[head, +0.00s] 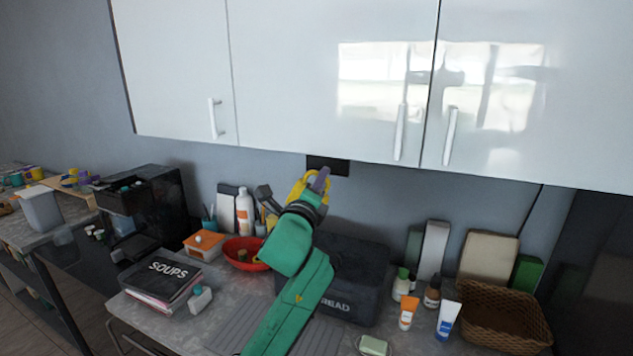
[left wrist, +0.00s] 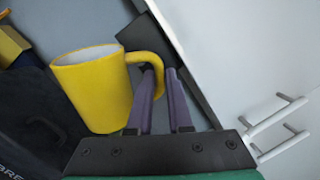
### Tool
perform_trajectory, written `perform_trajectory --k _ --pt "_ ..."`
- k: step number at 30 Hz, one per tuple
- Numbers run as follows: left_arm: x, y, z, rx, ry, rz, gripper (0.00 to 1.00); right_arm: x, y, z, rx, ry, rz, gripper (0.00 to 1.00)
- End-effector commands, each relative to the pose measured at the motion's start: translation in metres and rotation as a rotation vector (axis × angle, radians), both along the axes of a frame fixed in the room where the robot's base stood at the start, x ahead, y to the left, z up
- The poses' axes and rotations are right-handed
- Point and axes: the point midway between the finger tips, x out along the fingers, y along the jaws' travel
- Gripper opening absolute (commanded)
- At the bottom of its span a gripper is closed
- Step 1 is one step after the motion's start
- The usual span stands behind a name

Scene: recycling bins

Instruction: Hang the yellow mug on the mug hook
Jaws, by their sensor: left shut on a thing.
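The yellow mug (head: 296,187) is up by the wall, just below the cabinets, partly hidden by my gripper. In the left wrist view the mug (left wrist: 97,92) shows its open rim at the upper left and its handle toward the fingers. My left gripper (left wrist: 165,85) is shut on the handle, with its purple fingers about it. In the head view the left gripper (head: 320,182) is beside the mug. A black plate (head: 328,165) is on the wall directly behind the mug and gripper. I cannot make out a hook on it. My right gripper is not in view.
White cabinets (head: 300,70) hang close above the gripper. Below stand a black bread box (head: 355,265), a red bowl (head: 240,247), a SOUPS book (head: 160,278), a white bottle (head: 244,212), and a wicker basket (head: 505,310). Several tubes and bottles crowd the counter's right.

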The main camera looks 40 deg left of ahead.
Motion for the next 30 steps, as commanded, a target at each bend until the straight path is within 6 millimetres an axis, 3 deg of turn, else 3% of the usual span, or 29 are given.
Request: perform_trajectory --k 30 --pt "0.068 0.023 -0.012 0.005 0.0 -0.002 0.0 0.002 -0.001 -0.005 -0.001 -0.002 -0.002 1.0"
